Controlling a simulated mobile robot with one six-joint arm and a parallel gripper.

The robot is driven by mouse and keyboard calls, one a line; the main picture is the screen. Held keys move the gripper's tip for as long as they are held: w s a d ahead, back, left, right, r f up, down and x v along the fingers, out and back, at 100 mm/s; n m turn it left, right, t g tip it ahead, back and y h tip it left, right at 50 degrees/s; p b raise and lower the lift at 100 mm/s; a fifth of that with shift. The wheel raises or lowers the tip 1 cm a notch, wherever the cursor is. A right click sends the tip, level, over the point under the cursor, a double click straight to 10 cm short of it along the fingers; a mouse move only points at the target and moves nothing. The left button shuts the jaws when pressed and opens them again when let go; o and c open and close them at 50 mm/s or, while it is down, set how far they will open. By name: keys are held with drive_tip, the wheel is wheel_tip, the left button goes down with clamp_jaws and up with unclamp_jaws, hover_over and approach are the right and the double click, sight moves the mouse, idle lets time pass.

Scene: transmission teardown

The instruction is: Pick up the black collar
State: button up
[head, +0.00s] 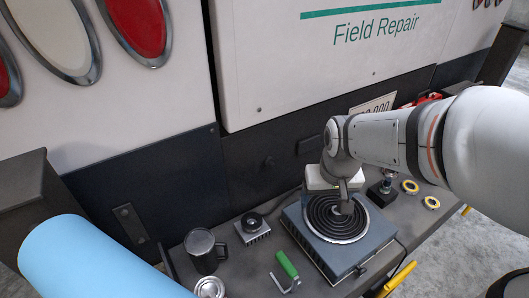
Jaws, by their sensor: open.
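A black ring-shaped part (251,219), which looks like the black collar, sits on a small grey finned block (254,234) on the bench, left of the hot plate. It is small in this view, so I cannot be sure of it. My gripper (345,207) points down over the coil of the hot plate (306,229), to the right of the black ring and apart from it. Its jaws are open, and I see nothing held between them. The arm hides part of the bench behind it.
A dark mug (203,252) and a can (210,287) stand at the left. Two yellow-rimmed rings (410,187) and a dark stand (381,194) are at the right. A vehicle panel (255,170) rises behind the bench.

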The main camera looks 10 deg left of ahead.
drive_tip(key=o, duration=0.3)
drive_tip(key=w+a+f+n, duration=0.1)
drive_tip(key=w+a+f, duration=0.3)
drive_tip(key=w+a, duration=0.1)
drive_tip(key=shift+a+f, duration=0.4)
drive_tip(key=n+g, duration=0.1)
drive_tip(key=n, duration=0.1)
approach(252, 221)
drive_tip(key=f, duration=0.2)
drive_tip(key=shift+s+d+f+p, duration=0.1)
drive_tip(key=shift+s+f+p, duration=0.2)
drive_tip(key=shift+p, duration=0.1)
drive_tip(key=shift+w+f+p, duration=0.1)
drive_tip(key=shift+w+f, duration=0.1)
drive_tip(key=shift+f, duration=0.6)
drive_tip(key=shift+w+f+p, duration=0.15)
drive_tip(key=shift+w+f, duration=0.05)
drive_tip(key=shift+f, duration=0.6)
drive_tip(key=shift+w+f+p, duration=0.1)
drive_tip(key=shift+w+f, duration=0.1)
drive_tip(key=shift+f, duration=0.6)
drive_tip(key=shift+c, duration=0.5)
drive_tip(key=shift+a, duration=0.2)
drive_tip(key=c, duration=1.3)
drive_tip(key=shift+o, duration=0.2)
drive_tip(key=shift+r, duration=0.1)
